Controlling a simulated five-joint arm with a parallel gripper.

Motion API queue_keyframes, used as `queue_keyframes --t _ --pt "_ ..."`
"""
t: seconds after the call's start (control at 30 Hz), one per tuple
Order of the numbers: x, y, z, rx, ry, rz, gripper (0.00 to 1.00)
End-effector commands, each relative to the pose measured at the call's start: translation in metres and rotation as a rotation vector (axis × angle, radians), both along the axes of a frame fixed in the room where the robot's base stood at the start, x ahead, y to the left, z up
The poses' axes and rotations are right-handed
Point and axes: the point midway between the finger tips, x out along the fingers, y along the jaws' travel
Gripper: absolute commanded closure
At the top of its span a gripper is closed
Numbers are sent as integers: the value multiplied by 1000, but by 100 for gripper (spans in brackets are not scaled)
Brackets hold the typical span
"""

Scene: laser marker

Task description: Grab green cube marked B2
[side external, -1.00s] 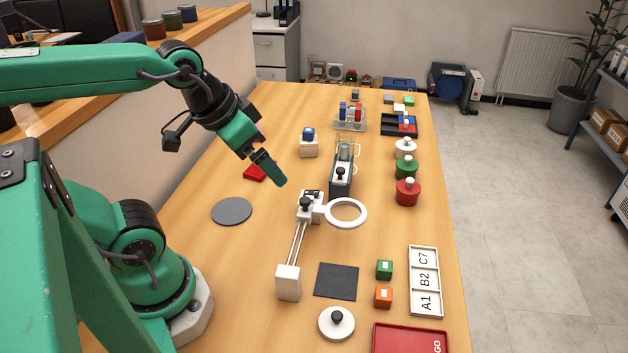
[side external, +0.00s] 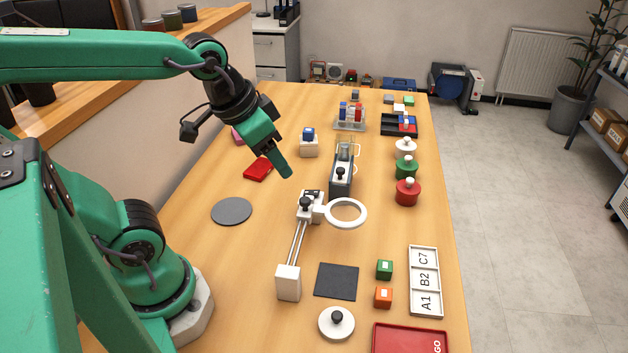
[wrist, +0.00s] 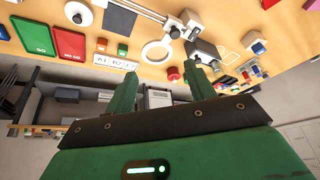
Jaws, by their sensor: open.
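The green cube (side external: 384,270) sits on the table near its right edge, with a white label on top too small to read. It also shows in the wrist view (wrist: 122,50), at the upper left. My gripper (side external: 288,174) is in the air over the middle of the table, up and left of the cube and well apart from it. In the wrist view its two green fingers (wrist: 160,72) stand apart with nothing between them.
An orange cube (side external: 383,297) sits just in front of the green one. A white ring on a stand (side external: 346,212) rises between my gripper and the cube.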

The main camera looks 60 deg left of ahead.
Motion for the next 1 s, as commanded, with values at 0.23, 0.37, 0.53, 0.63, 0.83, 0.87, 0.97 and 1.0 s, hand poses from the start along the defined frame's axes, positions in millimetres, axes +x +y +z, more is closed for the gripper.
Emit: queue_keyframes --t 0.23,0.37,0.53,0.63,0.83,0.87,0.97,1.0 --pt "37 -21 -8 31 83 -125 45" --pt "56 -34 -16 47 125 -192 45" --pt "80 -53 -30 69 178 -280 45" --pt "93 -65 -41 81 208 -332 45" --pt "118 -92 -67 108 270 -437 45" --pt "121 -96 -72 112 279 -451 45" --pt "131 -110 -88 125 310 -504 45" --pt "135 -116 -95 131 322 -525 45"
